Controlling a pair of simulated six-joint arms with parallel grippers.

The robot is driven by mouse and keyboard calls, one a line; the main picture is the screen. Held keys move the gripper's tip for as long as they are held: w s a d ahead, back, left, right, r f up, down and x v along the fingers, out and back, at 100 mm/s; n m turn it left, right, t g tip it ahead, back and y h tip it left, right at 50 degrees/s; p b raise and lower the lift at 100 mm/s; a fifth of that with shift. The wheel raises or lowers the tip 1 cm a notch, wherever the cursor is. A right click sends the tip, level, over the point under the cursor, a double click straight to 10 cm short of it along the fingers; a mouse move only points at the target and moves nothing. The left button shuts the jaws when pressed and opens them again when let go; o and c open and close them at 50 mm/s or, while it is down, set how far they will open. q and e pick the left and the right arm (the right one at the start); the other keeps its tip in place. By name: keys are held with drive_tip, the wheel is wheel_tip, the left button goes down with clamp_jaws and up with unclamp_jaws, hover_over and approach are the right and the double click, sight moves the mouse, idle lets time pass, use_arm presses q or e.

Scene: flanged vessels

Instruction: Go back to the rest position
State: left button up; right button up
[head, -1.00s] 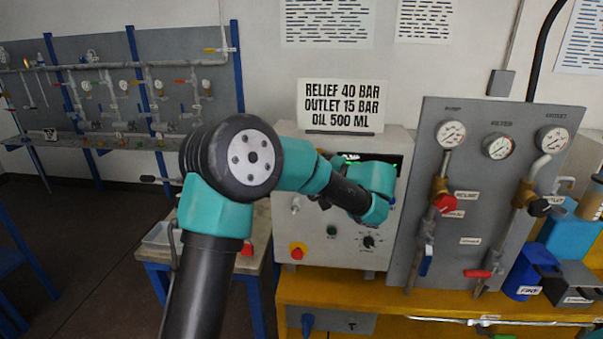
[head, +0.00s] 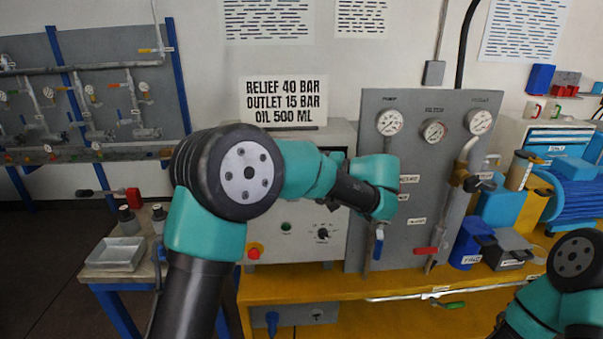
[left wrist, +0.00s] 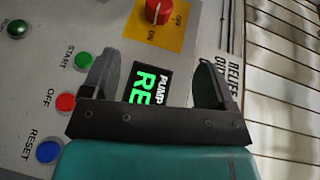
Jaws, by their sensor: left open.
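My left arm crosses the middle of the head view, teal and black, with its wrist in front of the gauge panel (head: 405,265). Its fingertips are hidden behind the wrist there. In the left wrist view my left gripper (left wrist: 155,82) is open, its two dark fingers wide apart with nothing held. Between them a control face shows a green-lit display (left wrist: 148,88) reading "PUMP" and "RE". The fingers look apart from the display, but the gap to the face cannot be told. Part of my right arm shows at the lower right of the head view; its gripper is out of view.
A grey control box (head: 300,250) stands behind my left arm. A yellow bench (head: 350,318) runs below it. A blue bin (head: 468,245) and dark bin (head: 505,250) stand right of the panel. A grey tray (head: 115,254) lies on a side table at left.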

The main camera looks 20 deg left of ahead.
use_arm(q)
drive_tip(key=s+a+f+m+g+h, duration=0.1)
drive_tip(key=s+a+f+m+h, duration=0.15)
drive_tip(key=f, duration=0.85)
drive_tip(key=s+a+f+m+g+h, duration=0.15)
drive_tip(key=f+h, duration=0.25)
drive_tip(key=f, duration=0.6)
drive_tip(key=s+a+f+m+g+h, duration=0.1)
drive_tip(key=s+f+h, duration=0.15)
drive_tip(key=f, duration=0.85)
drive_tip(key=s+f+n+t+h, duration=0.3)
drive_tip(key=s+f+n+h, duration=0.3)
drive_tip(key=s+f+h, duration=0.5)
drive_tip(key=s+f, duration=0.9)
drive_tip(key=shift+s+a+f+n, duration=0.15)
drive_tip(key=shift+a+n, duration=0.25)
drive_tip(key=shift+t, duration=0.25)
drive_tip(key=shift+c, duration=0.2)
